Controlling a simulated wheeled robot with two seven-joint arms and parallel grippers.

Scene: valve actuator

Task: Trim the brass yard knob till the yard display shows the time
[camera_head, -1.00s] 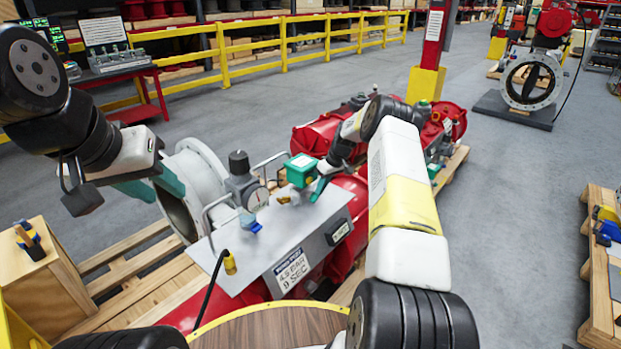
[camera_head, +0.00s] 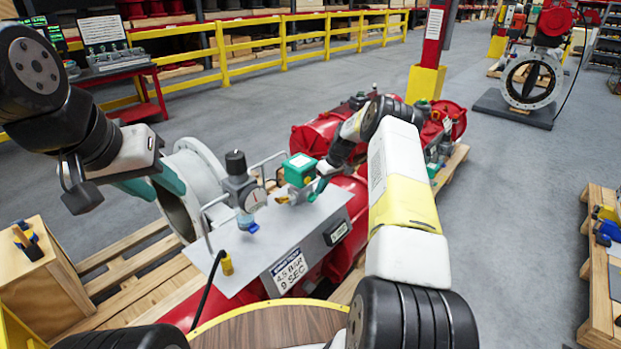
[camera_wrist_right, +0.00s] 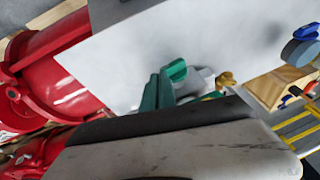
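A small brass fitting (camera_head: 283,199), which appears to be the knob, sits on the grey panel (camera_head: 262,235) beside a green box (camera_head: 300,169). It also shows in the right wrist view (camera_wrist_right: 226,78). My right gripper (camera_head: 318,188) is just right of it, low over the panel; its green fingers (camera_wrist_right: 163,86) appear apart from the brass part, and their gap is unclear. A small display (camera_head: 338,233) is on the panel's front face; its reading is too small to tell. My left gripper (camera_head: 153,186), with green fingers spread, is beside the grey flange (camera_head: 205,165), away from the brass part.
A sign (camera_head: 290,270) reading 4.5 BAR, 9 SEC is on the panel front. A gauge and regulator (camera_head: 240,180) with metal tubing stand on the panel's left. The red actuator (camera_head: 345,190) rests on a wooden pallet. Open floor lies to the right.

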